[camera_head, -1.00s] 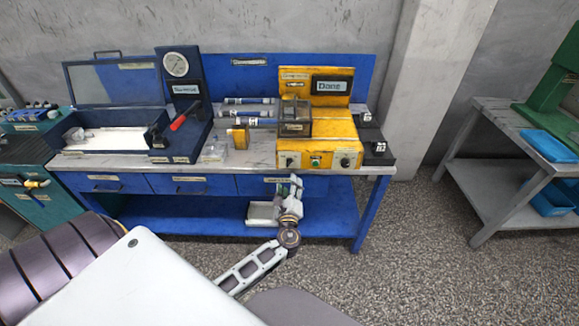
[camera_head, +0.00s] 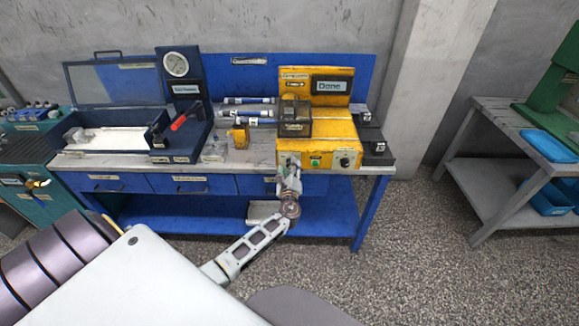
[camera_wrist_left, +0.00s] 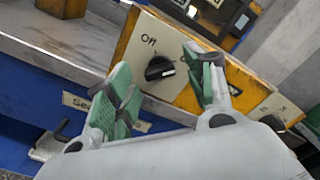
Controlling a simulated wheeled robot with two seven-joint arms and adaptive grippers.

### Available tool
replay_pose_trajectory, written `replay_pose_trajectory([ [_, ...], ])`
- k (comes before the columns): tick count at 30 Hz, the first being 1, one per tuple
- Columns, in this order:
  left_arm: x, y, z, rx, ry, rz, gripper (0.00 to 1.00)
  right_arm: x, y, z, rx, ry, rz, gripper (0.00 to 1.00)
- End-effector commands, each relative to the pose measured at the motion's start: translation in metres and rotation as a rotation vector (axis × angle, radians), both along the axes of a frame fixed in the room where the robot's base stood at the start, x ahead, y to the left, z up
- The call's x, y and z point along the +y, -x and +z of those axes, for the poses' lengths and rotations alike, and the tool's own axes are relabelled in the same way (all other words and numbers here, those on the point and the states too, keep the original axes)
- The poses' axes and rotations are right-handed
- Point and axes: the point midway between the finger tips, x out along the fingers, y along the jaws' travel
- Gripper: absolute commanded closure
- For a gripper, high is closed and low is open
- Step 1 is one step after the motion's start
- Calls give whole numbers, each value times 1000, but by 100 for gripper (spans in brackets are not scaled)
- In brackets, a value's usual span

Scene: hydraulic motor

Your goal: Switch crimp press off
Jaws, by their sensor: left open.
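The yellow crimp press (camera_head: 330,128) stands at the right of the blue bench, its display (camera_head: 332,86) reading "Done". In the left wrist view, a black rotary knob (camera_wrist_left: 160,68) sits on its front panel. "Off" is printed to the upper left of the knob; a second label to the right is partly hidden by a finger. The knob's white mark is on its right side. My left gripper (camera_head: 290,172) is at the left part of the panel. Its green-padded fingers (camera_wrist_left: 157,62) are open, one on each side of the knob in the picture; contact cannot be told.
A green button (camera_head: 315,162) and another knob (camera_head: 345,161) are further right on the panel. A dark blue machine with a red-handled lever (camera_head: 183,118) stands left on the bench (camera_head: 365,215). Drawers lie below. A grey table (camera_head: 490,190) is at the right, with open floor between.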

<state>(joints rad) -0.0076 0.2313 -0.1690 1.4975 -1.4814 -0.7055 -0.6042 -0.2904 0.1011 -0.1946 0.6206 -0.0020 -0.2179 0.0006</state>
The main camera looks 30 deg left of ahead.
Motion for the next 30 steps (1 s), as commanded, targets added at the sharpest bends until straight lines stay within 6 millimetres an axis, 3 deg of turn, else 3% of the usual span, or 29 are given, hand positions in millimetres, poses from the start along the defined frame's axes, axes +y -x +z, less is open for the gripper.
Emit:
replay_pose_trajectory([
  [7,7,-10,0,-1,1,1,46,0,11,0,12,1,0,60],
  [17,8,-12,0,1,0,1,46,0,5,0,6,0,1,60],
  [28,8,-12,0,1,0,1,91,0,-1,1,-1,0,0,60],
  [30,8,-12,0,1,0,1,92,0,-1,1,-1,0,0,60],
])
